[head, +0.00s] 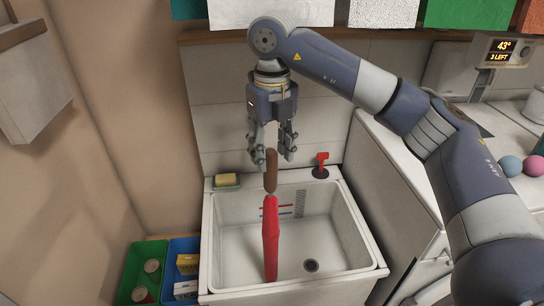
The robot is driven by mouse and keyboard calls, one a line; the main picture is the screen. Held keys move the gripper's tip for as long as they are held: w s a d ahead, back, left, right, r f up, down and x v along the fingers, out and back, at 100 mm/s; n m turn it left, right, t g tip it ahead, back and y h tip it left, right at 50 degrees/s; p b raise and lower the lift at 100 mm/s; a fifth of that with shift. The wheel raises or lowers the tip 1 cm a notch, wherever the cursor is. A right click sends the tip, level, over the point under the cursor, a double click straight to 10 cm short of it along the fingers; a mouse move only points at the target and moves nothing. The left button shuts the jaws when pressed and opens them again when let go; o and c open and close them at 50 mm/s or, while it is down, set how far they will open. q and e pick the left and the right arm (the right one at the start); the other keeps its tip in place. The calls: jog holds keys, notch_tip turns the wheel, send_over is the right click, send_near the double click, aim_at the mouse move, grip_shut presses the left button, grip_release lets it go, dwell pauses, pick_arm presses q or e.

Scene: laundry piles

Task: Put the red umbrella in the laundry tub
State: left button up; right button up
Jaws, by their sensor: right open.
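The red umbrella (270,240) is upright with its brown handle at the top. In the picture it lies within the white laundry tub (207,245), its lower end in front of the basin floor near the front wall. I cannot tell whether that end touches the tub. My right gripper (273,157) points down above the tub's back part. Its fingers are open on either side of the top of the handle, and I see no clear grip on it. My left gripper is not in view.
A yellow soap bar (225,180) sits on the tub's back-left corner, and a red-handled tap (321,166) stands at the back rim. A green bin (146,268) and a blue bin (181,270) stand left of the tub. A pale counter lies to the right.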

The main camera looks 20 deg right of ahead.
notch_tip(320, 180, up, 5)
jog(key=shift+f+p, duration=0.2)
jog(key=shift+p, duration=0.85)
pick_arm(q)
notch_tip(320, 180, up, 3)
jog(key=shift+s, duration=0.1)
pick_arm(e)
jog(key=shift+f, duration=0.1)
